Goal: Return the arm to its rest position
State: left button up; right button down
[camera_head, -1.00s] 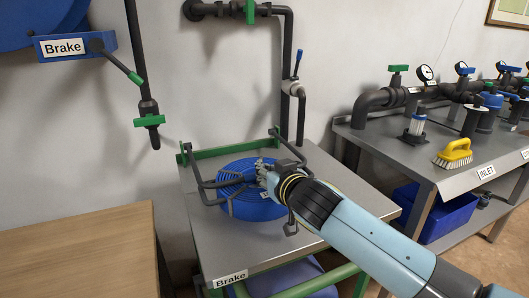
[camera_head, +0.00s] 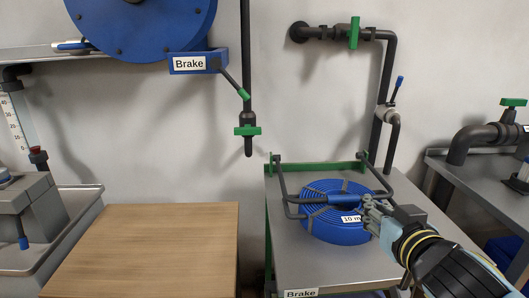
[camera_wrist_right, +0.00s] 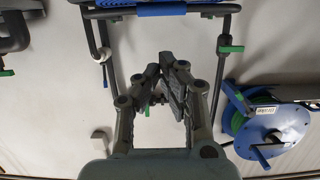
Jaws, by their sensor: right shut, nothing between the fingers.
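My right gripper (camera_head: 372,214) is shut and empty. In the head view its fingertips show in front of the right edge of a blue coiled hose (camera_head: 319,226); I cannot tell if they touch it. In the right wrist view the fingers (camera_wrist_right: 170,82) show with no object held. The arm comes in from the lower right of the head view. The coil, labelled "10 m", lies on a grey metal table (camera_head: 300,268) inside a dark bent-pipe frame. My left gripper is not in view.
A green-handled vertical pipe (camera_head: 247,131) hangs left of the table. A pipe with a blue lever (camera_head: 399,86) rises behind it. A blue brake box (camera_head: 199,63) is at upper left. A wooden tabletop (camera_head: 150,250) at lower left is clear. A metal bench with pipework (camera_head: 478,138) stands right.

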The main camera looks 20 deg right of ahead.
jog(key=s+a+f+n+g+y, duration=0.1)
jog(key=s+a+f+n+g, duration=0.15)
jog(key=s+g, duration=0.6)
jog(key=s+a+f+n+g+y, duration=0.1)
jog(key=s+a+f+g+y, duration=0.2)
jog(key=s, duration=1.1)
notch_tip(320, 180, down, 26)
jog(key=s+d+g+h, duration=0.1)
jog(key=s+d+h, duration=0.1)
jog(key=s, duration=0.1)
jog(key=s+d+f+g, duration=0.1)
jog(key=s+f, duration=1.4)
jog(key=s, duration=0.3)
jog(key=shift+d+f+y, duration=0.15)
jog(key=shift+f+y, duration=0.15)
jog(key=shift+f, duration=0.05)
